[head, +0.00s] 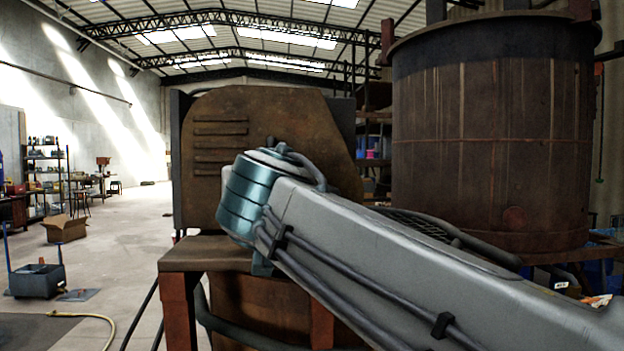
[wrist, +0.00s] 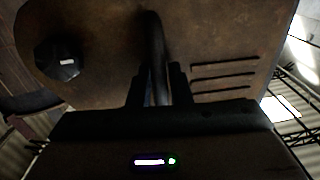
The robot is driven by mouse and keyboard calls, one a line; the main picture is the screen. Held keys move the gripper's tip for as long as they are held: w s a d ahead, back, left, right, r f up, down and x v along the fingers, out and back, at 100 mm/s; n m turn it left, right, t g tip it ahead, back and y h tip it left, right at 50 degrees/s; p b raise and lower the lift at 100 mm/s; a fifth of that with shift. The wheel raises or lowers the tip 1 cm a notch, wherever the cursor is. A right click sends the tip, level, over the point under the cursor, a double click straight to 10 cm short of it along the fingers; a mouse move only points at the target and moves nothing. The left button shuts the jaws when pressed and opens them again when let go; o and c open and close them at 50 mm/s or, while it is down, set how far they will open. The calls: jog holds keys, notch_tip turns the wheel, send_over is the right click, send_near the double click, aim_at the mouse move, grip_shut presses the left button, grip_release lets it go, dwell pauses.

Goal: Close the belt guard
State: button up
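The belt guard (head: 285,118) is a rusty brown plate with rounded corners and several slots, standing upright in the middle of the head view. My arm covers its lower right part. In the wrist view the guard (wrist: 225,50) fills the upper picture, with its slots at right and a black knob (wrist: 57,60) at left. A dark bar-like handle (wrist: 154,40) runs down its face. My gripper (wrist: 160,80) has one finger on each side of this handle, very close to it. I cannot tell whether the fingers press on it. The head view hides my gripper behind my arm and the guard.
A large rusty vat (head: 490,150) stands at the right. A brown stand (head: 205,256) is below the guard. At left are a cardboard box (head: 65,228), a grey bin (head: 37,280) and a yellow hose (head: 95,318) on the floor. The floor between is mostly clear.

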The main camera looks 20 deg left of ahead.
jog(key=b+v, duration=0.4)
jog(key=v, duration=0.9)
jog(key=shift+s, duration=0.35)
jog(key=shift+d, duration=0.15)
